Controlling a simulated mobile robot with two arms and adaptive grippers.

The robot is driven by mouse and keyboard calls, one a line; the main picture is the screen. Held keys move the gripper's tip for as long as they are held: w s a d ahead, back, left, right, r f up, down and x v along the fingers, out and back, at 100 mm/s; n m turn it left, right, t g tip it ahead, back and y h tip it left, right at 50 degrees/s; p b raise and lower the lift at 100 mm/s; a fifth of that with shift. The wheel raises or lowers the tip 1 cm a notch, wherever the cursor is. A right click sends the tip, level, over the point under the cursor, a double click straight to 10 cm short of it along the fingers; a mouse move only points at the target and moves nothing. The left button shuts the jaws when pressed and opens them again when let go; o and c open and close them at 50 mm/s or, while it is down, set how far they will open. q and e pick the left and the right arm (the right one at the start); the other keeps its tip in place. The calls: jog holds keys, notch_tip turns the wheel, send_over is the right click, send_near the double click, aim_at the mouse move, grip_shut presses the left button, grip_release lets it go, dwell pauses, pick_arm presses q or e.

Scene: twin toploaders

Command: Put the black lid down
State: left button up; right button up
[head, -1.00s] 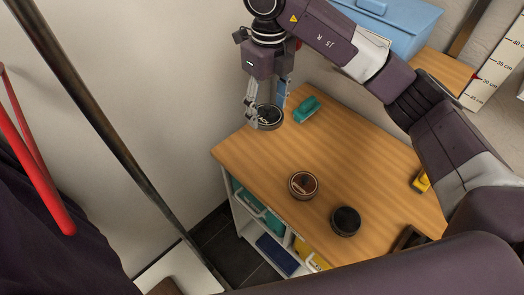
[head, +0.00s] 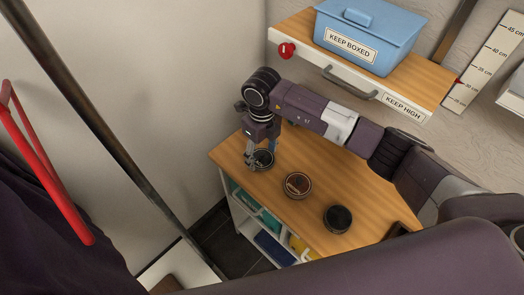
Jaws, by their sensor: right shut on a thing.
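The black lid (head: 265,159) is a round dark disc with pale marks on top, at the left end of the wooden counter (head: 318,180). My right gripper (head: 260,161) reaches down and is shut on it. The lid is at or close above the wood; I cannot tell if it touches. A round jar with a reddish-brown top (head: 297,185) stands to the lower right of the lid, apart from it. A round black-topped jar (head: 338,219) stands further right and nearer. My left gripper is not in view.
A blue box labelled "KEEP BOXED" (head: 366,38) sits on a raised shelf with a "KEEP HIGH" drawer front (head: 330,73), behind my right arm. Below the counter are open shelves (head: 250,215) with coloured things. Bare wood lies between lid and jars.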

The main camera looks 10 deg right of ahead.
aim_at(262, 153)
jog(key=shift+f, duration=0.2)
jog(key=o, duration=0.9)
jog(key=shift+o, duration=0.2)
jog(key=shift+r, duration=0.2)
jog(key=shift+r, duration=0.2)
notch_tip(262, 153, up, 12)
jog(key=b, duration=0.4)
jog(key=shift+f, duration=0.15)
